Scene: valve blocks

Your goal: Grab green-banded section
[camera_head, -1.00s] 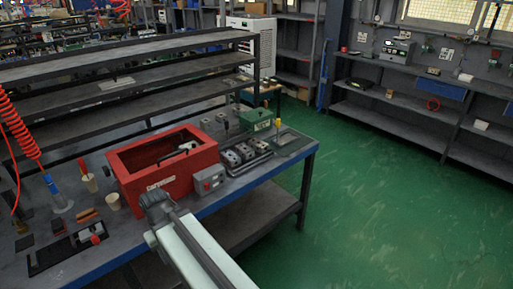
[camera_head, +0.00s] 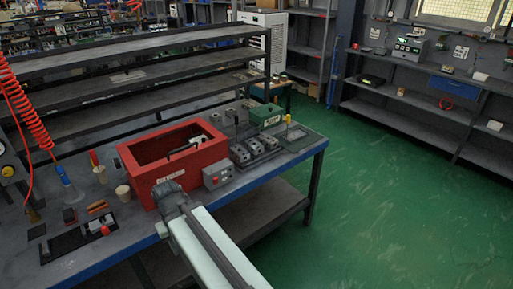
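Several grey valve blocks sit in a row on a dark rack on the workbench, right of the red box: a left block (camera_head: 240,153), a middle block (camera_head: 254,146) and a right block (camera_head: 268,140). More grey blocks (camera_head: 228,117) stand behind them. They are too small for me to make out a green band on any. My arm (camera_head: 206,246) reaches up from the bottom edge to a grey joint in front of the red box. My gripper cannot be seen.
An open red box (camera_head: 177,178) stands mid-bench, with a grey button box (camera_head: 217,175) beside it. A green box (camera_head: 266,115) is at the back right. Shelves (camera_head: 140,75) rise behind. Green floor (camera_head: 390,200) at right is clear.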

